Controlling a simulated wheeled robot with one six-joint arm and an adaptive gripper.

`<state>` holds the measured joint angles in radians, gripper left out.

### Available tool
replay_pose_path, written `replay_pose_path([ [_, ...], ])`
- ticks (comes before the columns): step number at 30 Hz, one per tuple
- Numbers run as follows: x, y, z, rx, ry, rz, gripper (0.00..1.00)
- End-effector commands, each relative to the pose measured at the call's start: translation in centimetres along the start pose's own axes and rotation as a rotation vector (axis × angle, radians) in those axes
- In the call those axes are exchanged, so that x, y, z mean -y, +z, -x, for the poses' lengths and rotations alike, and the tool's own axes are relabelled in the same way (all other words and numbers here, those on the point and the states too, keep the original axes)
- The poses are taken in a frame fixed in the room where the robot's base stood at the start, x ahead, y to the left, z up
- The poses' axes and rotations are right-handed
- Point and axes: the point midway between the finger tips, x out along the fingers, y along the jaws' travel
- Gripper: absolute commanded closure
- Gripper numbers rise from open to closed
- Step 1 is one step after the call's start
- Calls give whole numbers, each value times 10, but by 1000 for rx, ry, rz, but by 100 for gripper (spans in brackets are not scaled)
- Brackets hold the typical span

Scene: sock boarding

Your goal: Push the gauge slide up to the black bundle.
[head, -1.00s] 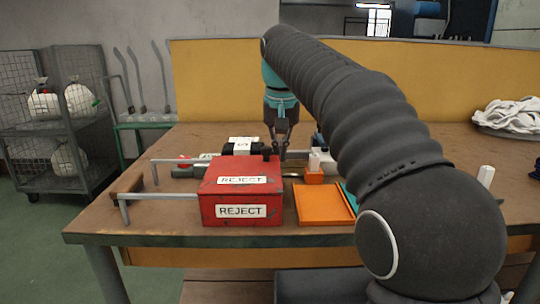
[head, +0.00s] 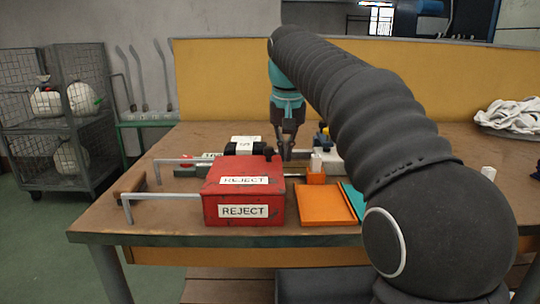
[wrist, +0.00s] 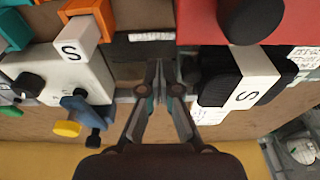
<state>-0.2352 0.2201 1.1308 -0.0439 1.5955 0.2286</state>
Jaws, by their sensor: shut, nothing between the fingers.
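The black bundle (head: 244,149) with a white band marked S lies behind the red box. It also shows right of my fingers in the wrist view (wrist: 216,86). My gripper (head: 286,158) points down, just right of the bundle. Its fingers are together and empty in the wrist view (wrist: 156,78), with a gap between them and the bundle. A pale grey block (wrist: 84,69) with dark knobs and a blue lever sits left of the fingers. A metal strip runs between block and bundle. I cannot tell which part is the gauge slide.
A red REJECT box (head: 216,187) with a black knob stands in front of the bundle. An orange block (head: 316,177), an orange tray (head: 322,213) and a teal piece (head: 353,198) lie to its right. Metal bars stand at left. White cloth (head: 510,115) lies far right.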

Motion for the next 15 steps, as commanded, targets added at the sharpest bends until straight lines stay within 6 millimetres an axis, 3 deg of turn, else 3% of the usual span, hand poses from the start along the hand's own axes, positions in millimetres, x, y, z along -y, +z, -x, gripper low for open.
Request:
replay_pose_path([
  [15, 1, -6, 34, 0, 1, 3, 100],
])
